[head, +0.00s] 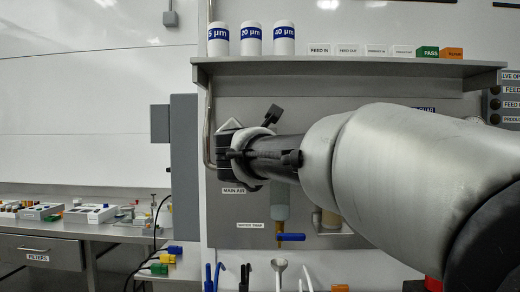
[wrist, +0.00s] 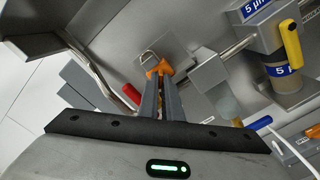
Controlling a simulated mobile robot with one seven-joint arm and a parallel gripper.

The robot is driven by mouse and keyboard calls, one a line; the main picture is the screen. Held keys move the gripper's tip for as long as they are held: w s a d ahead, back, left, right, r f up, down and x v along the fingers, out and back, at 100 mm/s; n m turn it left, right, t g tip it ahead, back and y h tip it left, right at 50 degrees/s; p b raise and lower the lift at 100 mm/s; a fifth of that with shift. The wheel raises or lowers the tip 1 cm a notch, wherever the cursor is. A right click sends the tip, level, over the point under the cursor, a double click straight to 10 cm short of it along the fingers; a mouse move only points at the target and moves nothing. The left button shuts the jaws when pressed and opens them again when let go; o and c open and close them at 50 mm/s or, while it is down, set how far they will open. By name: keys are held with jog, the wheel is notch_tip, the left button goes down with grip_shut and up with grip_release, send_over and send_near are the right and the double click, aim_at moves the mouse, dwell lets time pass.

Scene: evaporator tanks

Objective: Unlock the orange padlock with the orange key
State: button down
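In the wrist view, my gripper (wrist: 160,78) points at a grey wall plate, its two fingers close together with a narrow gap between them. An orange piece (wrist: 160,69) shows right at the fingertips, wider than the gap. A thin metal loop like a padlock shackle (wrist: 148,55) stands just beyond it. I cannot tell whether the orange piece is the padlock body, the key, or both. In the head view, my gripper reaches to the left by the MAIN AIR label (head: 233,190). My arm hides the orange piece there.
In the wrist view, a filter housing with a yellow handle (wrist: 291,43) is on the right, and a red handle (wrist: 130,93) is left of the fingers. In the head view, a shelf (head: 345,67) with bottles and tags runs above my arm. A blue-handled valve (head: 290,237) sits below.

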jog(key=m+b, duration=0.2)
jog(key=m, duration=0.2)
jog(key=shift+m, duration=0.3)
jog(key=n+p, duration=0.4)
jog(key=n, duration=0.6)
jog(key=c, duration=1.9)
grip_release()
